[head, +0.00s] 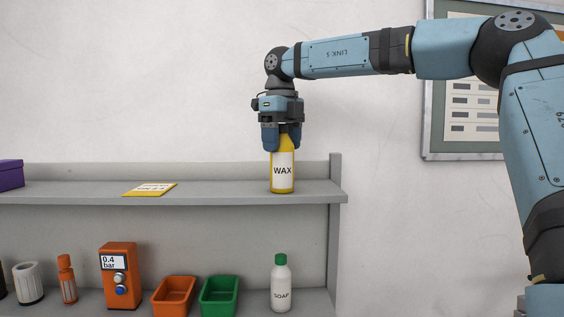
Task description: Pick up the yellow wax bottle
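The yellow wax bottle (282,172) with a white "WAX" label stands upright near the right end of the upper shelf (228,192). My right gripper (282,143) points straight down over it from above. Its two blue fingers are on either side of the bottle's neck and look closed against it. The fingers partly hide the bottle's top. The bottle's base appears to rest on the shelf. My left gripper is not in view.
A yellow card (149,189) and a purple box (10,173) lie left on the upper shelf. A shelf side post (335,230) stands right of the bottle. Below are a soap bottle (281,285), green bin (219,297), orange bin (174,297) and orange gauge box (119,275).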

